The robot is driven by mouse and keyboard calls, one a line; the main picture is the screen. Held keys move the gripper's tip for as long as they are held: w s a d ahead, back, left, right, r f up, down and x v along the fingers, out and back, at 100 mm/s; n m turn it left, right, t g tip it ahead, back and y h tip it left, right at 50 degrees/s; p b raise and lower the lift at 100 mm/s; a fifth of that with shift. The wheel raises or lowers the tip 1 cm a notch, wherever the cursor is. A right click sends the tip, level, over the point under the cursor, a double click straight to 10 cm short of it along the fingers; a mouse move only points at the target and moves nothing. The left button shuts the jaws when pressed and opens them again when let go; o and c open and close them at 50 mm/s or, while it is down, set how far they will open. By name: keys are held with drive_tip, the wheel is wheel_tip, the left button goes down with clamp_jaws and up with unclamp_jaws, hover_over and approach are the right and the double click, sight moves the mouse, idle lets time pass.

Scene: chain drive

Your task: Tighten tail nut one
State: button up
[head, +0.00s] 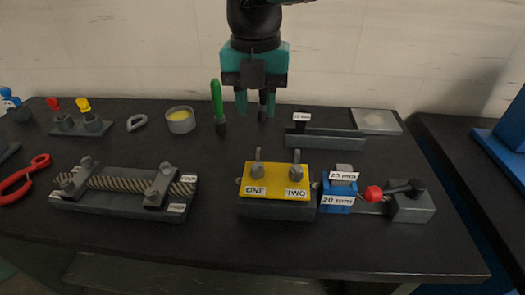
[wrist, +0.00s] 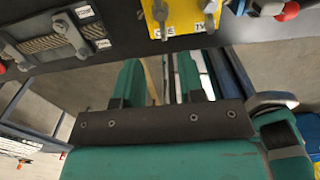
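A yellow-topped block (head: 275,181) carries labels ONE and TWO. A grey upright piece, seemingly tail nut one (head: 258,166), stands above ONE; a similar piece (head: 297,168) stands above TWO. In the wrist view the yellow plate (wrist: 184,16) is at the top edge, with the ONE piece (wrist: 160,16) partly cut off. My teal gripper (head: 255,100) hangs at the back middle of the bench, well behind the block in the head view. Its fingers (wrist: 158,80) are apart with nothing visible held between them. Thread detail is too small to tell.
A green-handled tool (head: 217,100) stands just left of my gripper. A rope or chain fixture (head: 125,190) lies left of the block. A blue block marked 20 mm (head: 338,191) and a red-knobbed lever (head: 375,193) are close on its right. Bare bench lies in front.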

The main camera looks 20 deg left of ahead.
sight(258, 156)
wheel_tip(258, 156, down, 12)
drive_tip(key=shift+f, duration=0.1)
drive_tip(key=shift+c, duration=0.4)
clamp_jaws()
